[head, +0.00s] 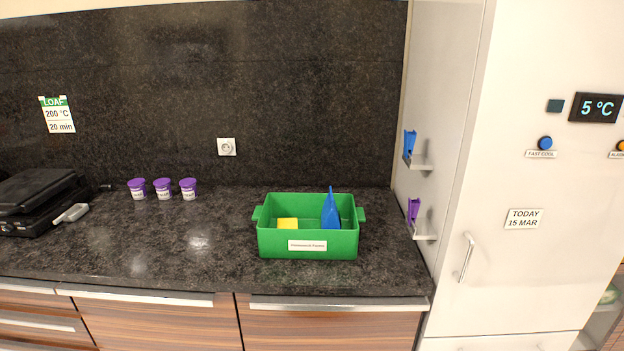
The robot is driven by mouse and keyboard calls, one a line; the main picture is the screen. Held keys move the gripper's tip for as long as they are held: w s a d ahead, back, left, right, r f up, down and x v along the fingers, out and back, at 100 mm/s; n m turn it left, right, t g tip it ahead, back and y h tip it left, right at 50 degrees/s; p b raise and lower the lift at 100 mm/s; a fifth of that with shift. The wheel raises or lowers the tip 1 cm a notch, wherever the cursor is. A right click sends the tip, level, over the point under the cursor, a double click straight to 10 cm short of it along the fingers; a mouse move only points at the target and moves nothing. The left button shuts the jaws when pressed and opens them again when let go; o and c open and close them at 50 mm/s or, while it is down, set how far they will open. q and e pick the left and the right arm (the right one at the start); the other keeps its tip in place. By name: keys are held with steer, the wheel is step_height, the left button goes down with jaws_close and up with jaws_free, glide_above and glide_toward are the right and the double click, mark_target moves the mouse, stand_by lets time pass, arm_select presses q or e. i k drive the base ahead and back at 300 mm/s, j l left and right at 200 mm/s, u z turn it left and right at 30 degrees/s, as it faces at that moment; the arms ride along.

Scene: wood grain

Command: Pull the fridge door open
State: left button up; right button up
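The fridge door (550,265) is the tall white front at the right of the head view. A slim silver vertical handle (467,257) sits near its left edge, at the lower middle. The door looks closed, flush with the white cabinet side. A display reading 5 °C (597,107), a blue fast-cool button (545,143) and a "TODAY 15 MAR" label (523,218) are on the front. Neither of my grippers is in view.
A dark stone counter (200,240) runs left of the fridge. It holds a green bin (308,245), several purple-lidded cups (162,188) and a black appliance (35,200). Blue (409,144) and purple (413,211) items sit in holders on the cabinet side.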

mark_target(532, 240)
steer(key=z, duration=1.35)
